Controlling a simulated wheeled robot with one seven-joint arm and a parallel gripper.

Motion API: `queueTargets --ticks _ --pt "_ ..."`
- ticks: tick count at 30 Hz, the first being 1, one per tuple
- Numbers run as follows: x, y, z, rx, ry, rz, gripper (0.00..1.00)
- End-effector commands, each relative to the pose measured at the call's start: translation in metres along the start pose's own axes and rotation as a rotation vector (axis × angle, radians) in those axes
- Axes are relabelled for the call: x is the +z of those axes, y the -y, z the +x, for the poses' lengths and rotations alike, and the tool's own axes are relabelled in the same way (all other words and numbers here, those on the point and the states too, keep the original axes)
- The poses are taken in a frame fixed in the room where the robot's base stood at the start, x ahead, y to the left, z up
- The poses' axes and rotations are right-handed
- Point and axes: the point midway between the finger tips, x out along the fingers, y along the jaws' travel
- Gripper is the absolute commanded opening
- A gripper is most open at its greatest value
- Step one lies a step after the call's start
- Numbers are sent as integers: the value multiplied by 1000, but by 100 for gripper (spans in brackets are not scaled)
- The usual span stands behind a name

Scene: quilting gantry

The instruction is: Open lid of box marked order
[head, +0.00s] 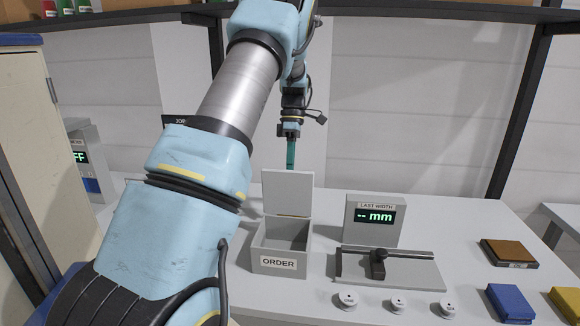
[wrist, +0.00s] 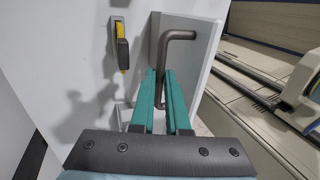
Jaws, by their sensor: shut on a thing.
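The grey box marked ORDER (head: 279,263) stands on the white table, and its inside looks empty. Its lid (head: 287,192) stands up, roughly vertical, at the back edge of the opening. My gripper (head: 291,166) is behind the top of the lid, with its teal fingers pointing down; the lid hides their tips in the head view. In the wrist view my gripper (wrist: 166,74) is shut on a dark bent handle (wrist: 180,35), set against a pale panel (wrist: 208,40) that looks like the lid's outer face.
Right of the box are a LAST WIDTH display (head: 374,220) and a grey plate with a dark slider (head: 378,265). Several white discs (head: 397,304) lie in front. Blue (head: 510,303) and brown (head: 509,253) blocks lie farther right. A yellow-black object (wrist: 122,55) shows in the wrist view.

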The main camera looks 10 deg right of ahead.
Motion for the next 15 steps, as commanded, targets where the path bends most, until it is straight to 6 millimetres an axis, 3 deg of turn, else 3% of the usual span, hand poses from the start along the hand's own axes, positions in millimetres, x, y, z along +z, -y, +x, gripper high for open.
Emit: queueTargets --ticks 5,6,13,15 --pt "0 0 5 -9 -1 -2 0" --pt "0 1 5 -9 -1 -2 16" --pt "0 0 3 -4 0 -1 41" --pt "0 0 2 -3 0 -1 44"
